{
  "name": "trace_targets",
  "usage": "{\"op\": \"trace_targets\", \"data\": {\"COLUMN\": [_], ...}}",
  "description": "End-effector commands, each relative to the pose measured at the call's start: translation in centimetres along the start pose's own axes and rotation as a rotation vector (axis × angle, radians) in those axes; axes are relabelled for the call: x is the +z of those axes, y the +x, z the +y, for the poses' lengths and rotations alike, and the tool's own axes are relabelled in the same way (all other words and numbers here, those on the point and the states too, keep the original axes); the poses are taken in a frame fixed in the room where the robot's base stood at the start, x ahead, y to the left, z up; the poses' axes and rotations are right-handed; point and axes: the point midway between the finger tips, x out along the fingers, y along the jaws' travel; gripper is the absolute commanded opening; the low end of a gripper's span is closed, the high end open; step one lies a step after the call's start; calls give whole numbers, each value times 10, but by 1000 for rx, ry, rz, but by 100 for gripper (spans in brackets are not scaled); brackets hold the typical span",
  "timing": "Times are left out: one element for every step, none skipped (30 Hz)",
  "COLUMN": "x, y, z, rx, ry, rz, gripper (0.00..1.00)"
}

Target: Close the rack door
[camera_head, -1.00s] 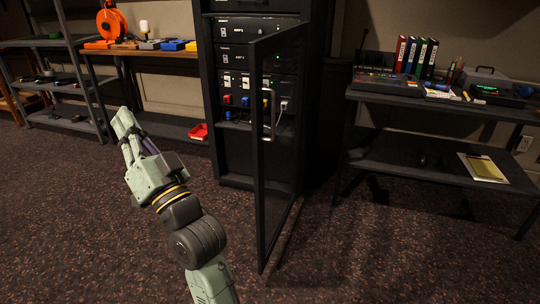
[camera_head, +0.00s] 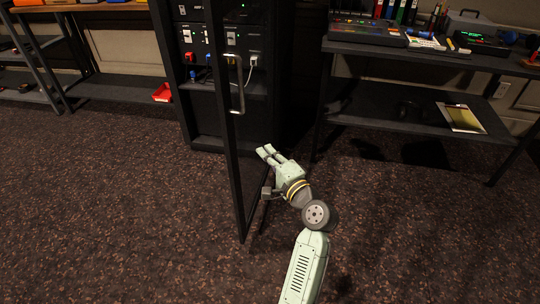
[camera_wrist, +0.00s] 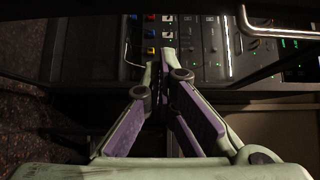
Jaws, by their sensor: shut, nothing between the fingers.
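The black rack (camera_head: 207,140) stands at the back centre. Its dark see-through door (camera_head: 232,170) is open, swung out towards me, with its free edge on the left. The door's metal handle (camera_head: 238,85) is near that edge; in the wrist view the handle (camera_wrist: 270,33) is at the upper right. My gripper (camera_head: 266,151) is shut and empty, to the right of the door's free edge and below the handle. In the wrist view the fingertips (camera_wrist: 164,58) come together in front of the rack's switches. I cannot tell whether they touch the door.
A black desk (camera_head: 410,50) with a mixing console stands right of the rack, with a lower shelf (camera_head: 390,110). Shelving (camera_head: 125,90) with a red bin (camera_head: 162,93) stands to the left. The carpet (camera_head: 120,220) in front is clear.

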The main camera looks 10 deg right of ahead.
Motion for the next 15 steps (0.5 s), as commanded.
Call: {"op": "trace_targets", "data": {"x": [1,1,1,0,1,1,1,6,12,14,17,20,22,24,26], "y": [13,19,28,34,41,48,54,57,61,64,66,70,72,73,75], "z": [-3,-3,-3,-3,-3,-3,-3,-3,-3,-3,-2,-2,-2,-2,-1], "rx": [-1,-1,-1,0,-1,0,-1,0,1,0,0,1,0,0,1], "ry": [1,0,-1,-1,-1,-1,-2,-1,-1,-1,0,-1,-1,-1,-1], "rz": [-4,-5,-3,-3,-3,-4,-3,-3,-4,-3,-3,-2,-1,-1,-1], "gripper": [0,0,0,0,0,0,0,0,0,0,0,0,0,0,0]}}
